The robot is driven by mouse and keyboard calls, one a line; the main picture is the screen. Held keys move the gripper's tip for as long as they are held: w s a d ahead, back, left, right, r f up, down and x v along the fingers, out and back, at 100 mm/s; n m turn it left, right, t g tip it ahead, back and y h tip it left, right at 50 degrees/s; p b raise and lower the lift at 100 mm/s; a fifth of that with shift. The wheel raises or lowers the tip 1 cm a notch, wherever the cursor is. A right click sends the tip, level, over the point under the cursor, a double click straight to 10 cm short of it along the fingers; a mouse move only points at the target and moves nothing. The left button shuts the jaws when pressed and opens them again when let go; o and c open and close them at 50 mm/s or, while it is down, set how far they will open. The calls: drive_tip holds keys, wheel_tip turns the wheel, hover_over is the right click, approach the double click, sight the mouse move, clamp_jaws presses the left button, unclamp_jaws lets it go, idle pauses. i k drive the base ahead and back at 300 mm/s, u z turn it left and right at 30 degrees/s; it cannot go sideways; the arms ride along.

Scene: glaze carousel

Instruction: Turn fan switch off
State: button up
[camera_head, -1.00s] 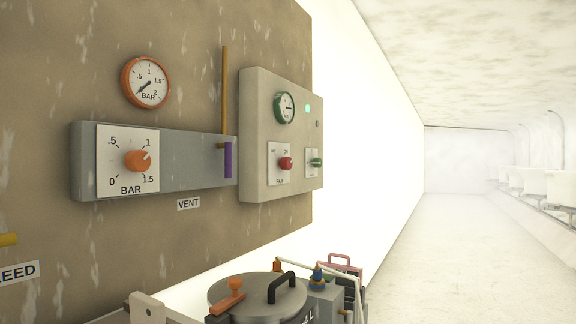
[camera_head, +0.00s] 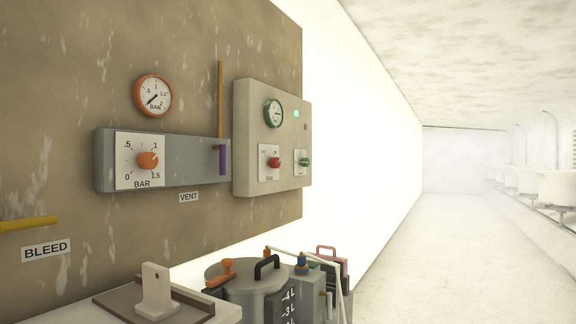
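The fan switch is a red knob (camera_head: 273,162) on a white plate with a small label below that reads as FAN. It sits on the beige control box (camera_head: 243,105) on the wall panel. The exact direction its pointer faces is too small to tell. A green knob (camera_head: 304,162) is on a second plate to its right. A green light (camera_head: 296,113) glows near the top of the box, and a green-rimmed gauge (camera_head: 273,113) is above the red knob. My gripper is not in view.
An orange BAR knob (camera_head: 148,160), an orange gauge (camera_head: 153,95) and a purple vent handle (camera_head: 223,160) are left of the box. A yellow bleed lever (camera_head: 30,223) is at far left. A lidded grey pot (camera_head: 232,272) stands below. The floor at right is clear.

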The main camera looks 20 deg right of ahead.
sight(275, 163)
drive_tip(key=u, duration=0.05)
drive_tip(key=k, duration=0.65)
drive_tip(key=z, duration=1.05)
drive_tip(key=i, duration=1.6)
drive_tip(key=u, duration=0.4)
